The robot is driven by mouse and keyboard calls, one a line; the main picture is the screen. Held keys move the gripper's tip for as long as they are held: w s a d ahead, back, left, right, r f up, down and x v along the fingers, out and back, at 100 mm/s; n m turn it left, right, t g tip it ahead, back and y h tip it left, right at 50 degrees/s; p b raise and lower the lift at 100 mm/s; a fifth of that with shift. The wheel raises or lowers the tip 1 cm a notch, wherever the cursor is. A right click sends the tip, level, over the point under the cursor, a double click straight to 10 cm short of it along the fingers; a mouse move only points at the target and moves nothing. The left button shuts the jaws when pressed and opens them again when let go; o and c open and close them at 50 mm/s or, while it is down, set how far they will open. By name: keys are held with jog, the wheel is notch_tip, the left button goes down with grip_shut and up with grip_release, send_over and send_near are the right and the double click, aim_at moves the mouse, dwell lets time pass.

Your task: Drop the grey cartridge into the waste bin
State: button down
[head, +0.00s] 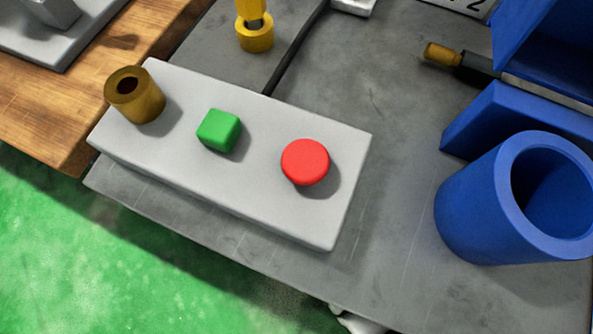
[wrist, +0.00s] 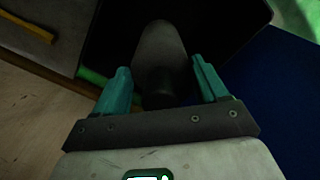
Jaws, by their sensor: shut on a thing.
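My gripper (wrist: 163,84) shows in the wrist view with its teal fingers shut on the grey cartridge (wrist: 160,52). The cartridge is a dark grey rounded cylinder that sticks out past the fingertips. Behind it is a wide black area (wrist: 225,28) with a rounded corner, which may be the mouth of the waste bin; I cannot tell for sure, nor how far below the cartridge it is. The head view shows neither my gripper nor the cartridge. An open blue round container (head: 470,215) stands at the right there; I cannot tell whether it is the bin.
In the head view, a pale control block (head: 255,185) carries a brass cylinder (head: 140,100), a green button (head: 218,130) and a red button (head: 305,162). Blue machine parts (head: 490,125) stand behind the blue container. A wooden surface (head: 40,115) and green floor (head: 60,250) lie at the left.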

jog(key=f+b, duration=0.5)
jog(key=shift+w, duration=0.4)
grip_release()
jog(key=shift+s+d+f, duration=0.1)
notch_tip(320, 180, up, 11)
jog(key=p, duration=0.4)
dwell(0.5)
